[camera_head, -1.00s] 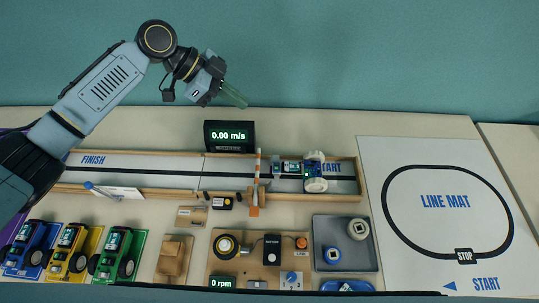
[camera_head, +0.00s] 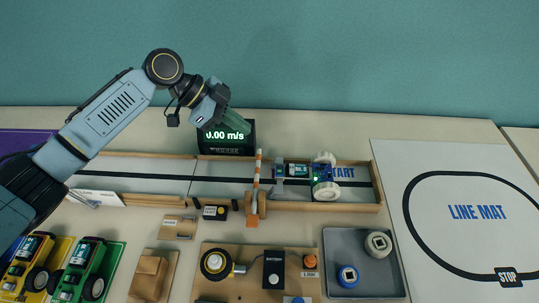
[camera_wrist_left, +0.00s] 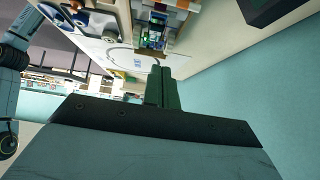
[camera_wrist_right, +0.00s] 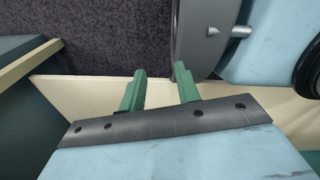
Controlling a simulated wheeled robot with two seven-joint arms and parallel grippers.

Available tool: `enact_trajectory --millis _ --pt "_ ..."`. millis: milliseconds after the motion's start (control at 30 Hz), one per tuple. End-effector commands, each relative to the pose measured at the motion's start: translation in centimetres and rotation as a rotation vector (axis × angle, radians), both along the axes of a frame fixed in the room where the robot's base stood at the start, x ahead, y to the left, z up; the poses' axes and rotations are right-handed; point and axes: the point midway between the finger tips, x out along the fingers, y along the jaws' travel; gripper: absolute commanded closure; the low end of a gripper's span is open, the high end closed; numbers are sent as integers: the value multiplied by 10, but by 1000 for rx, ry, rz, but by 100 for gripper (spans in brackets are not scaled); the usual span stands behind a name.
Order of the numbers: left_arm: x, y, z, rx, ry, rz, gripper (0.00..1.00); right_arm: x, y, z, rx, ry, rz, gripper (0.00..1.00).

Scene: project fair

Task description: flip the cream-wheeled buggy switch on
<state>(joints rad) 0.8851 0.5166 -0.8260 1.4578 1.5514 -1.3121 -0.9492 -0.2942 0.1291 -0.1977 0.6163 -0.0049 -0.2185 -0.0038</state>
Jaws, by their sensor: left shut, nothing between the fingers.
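The cream-wheeled buggy (camera_head: 300,171) sits on the right part of the track, just right of the orange-and-white striped gate post (camera_head: 257,173). Its cream wheels (camera_head: 326,190) are at its right end, and small green lights show on its blue body. I cannot make out its switch. My left gripper (camera_head: 236,123) is shut and empty, overlapping the speed display in the head view, up and left of the buggy and apart from it. In the left wrist view its green fingers (camera_wrist_left: 162,88) lie below the buggy (camera_wrist_left: 155,32). My right gripper (camera_wrist_right: 158,84) is open and empty, over the floor.
The speed display (camera_head: 226,147) stands behind the track and reads 0.00 m/s. In front are a wooden motor board (camera_head: 237,283), a grey tray (camera_head: 345,236) with two wheels, and a green buggy (camera_head: 88,270). The line mat (camera_head: 440,200) lies at right.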

Motion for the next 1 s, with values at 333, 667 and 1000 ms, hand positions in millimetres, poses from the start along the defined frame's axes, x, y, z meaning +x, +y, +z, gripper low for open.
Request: enact_trajectory --millis 333,667,1000 --pt "0 -33 -33 -1 4 -2 100 -2 6 -5 6 4 -3 67" --pt "1 -71 -85 2 5 2 100 -5 3 -13 2 12 0 67" --pt "2 -70 -111 1 1 1 100 -4 -9 -15 -13 11 5 67"
